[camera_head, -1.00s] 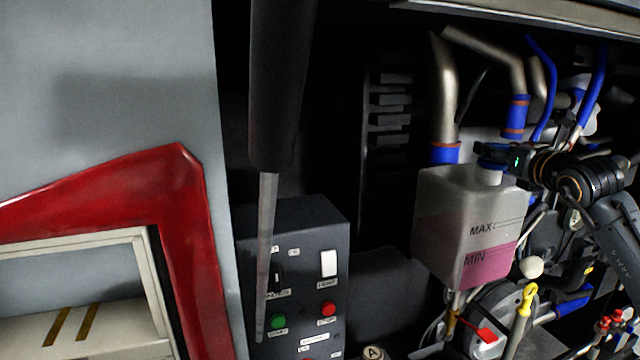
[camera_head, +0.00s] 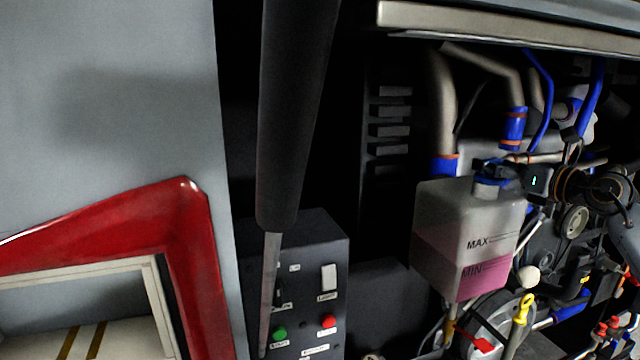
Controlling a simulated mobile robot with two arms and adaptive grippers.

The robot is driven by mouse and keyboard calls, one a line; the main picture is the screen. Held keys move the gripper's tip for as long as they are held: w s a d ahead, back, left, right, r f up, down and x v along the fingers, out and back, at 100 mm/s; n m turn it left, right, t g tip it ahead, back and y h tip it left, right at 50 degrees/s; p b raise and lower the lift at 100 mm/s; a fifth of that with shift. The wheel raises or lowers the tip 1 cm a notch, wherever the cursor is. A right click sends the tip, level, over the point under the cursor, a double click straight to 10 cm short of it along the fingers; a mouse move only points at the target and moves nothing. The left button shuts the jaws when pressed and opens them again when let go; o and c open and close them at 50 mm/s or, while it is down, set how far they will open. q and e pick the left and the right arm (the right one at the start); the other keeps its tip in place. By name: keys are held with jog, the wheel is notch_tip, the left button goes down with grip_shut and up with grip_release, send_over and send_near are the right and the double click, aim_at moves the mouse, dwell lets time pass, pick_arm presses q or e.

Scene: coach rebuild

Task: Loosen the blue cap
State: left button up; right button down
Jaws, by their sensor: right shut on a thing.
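The blue cap (camera_head: 487,182) sits on the neck of a translucent tank (camera_head: 440,230) at the right of the head view. The tank is marked MAX and MIN and holds pink fluid. My right gripper (camera_head: 497,170) reaches in from the right and is shut on the cap; its fingers and dark body hide part of it. I cannot tell how far the cap is turned. My left gripper is not in view.
A dark control box (camera_head: 308,255) with a green and a red button stands left of the tank. A gas strut (camera_head: 290,110) hangs in front of it. Hoses and pipes (camera_head: 441,100) crowd behind and above the tank. A red and grey body panel (camera_head: 184,230) fills the left.

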jog(key=shift+f+n+g+y, duration=0.1)
jog(key=shift+n+g+y, duration=0.5)
jog(key=shift+n+y, duration=0.4)
jog(key=c, duration=0.9)
grip_release()
jog(key=o, duration=0.4)
jog(key=shift+w, duration=0.2)
jog(key=o, duration=0.4)
jog(key=shift+d, duration=0.1)
